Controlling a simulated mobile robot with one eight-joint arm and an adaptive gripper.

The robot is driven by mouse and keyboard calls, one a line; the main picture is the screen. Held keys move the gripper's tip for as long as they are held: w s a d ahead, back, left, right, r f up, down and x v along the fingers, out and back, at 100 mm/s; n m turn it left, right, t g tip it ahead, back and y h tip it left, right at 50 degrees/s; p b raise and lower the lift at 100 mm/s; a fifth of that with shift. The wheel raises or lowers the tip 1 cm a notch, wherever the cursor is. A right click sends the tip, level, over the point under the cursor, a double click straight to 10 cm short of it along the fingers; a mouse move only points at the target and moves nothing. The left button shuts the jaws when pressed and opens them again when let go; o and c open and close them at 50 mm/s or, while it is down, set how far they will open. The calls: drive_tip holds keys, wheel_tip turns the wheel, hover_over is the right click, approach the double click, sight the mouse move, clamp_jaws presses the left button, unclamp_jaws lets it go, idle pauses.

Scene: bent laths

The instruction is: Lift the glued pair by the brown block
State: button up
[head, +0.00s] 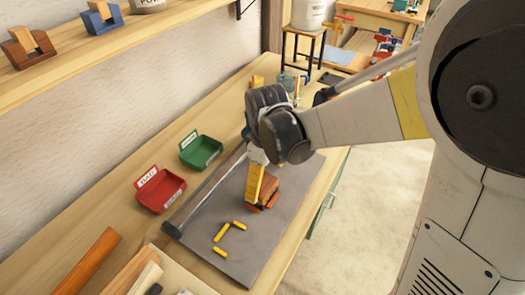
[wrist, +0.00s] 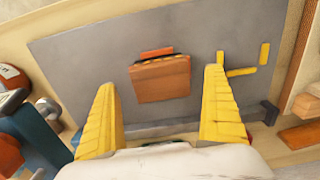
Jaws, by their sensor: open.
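The brown block (wrist: 163,82) lies on the grey mat (wrist: 75,45), between and beyond the tips of my gripper (wrist: 159,80) in the wrist view. A narrow orange-red piece (wrist: 157,51) with a dark jagged band shows along its far edge; I cannot tell how the two join. In the head view the brown block (head: 268,187) sits close to my yellow fingers (head: 255,182), with orange-red at its base. My gripper is open with nothing between the fingers. The fingers partly hide the block in the head view.
Several yellow sticks (head: 221,233) lie on the mat. A red bin (head: 160,190) and a green bin (head: 200,151) stand left of the mat. A long rail (head: 205,190) runs along the mat's left edge. Wooden strips (head: 88,260) lie at the front left.

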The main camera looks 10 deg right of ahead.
sight(266, 186)
drive_tip(key=shift+f+b, duration=0.4)
drive_tip(key=shift+f, duration=1.2)
drive_tip(key=shift+c, duration=0.3)
drive_tip(key=c, duration=1.1)
drive_tip(key=o, duration=0.5)
drive_tip(key=shift+r, duration=0.1)
drive_tip(key=c, duration=0.4)
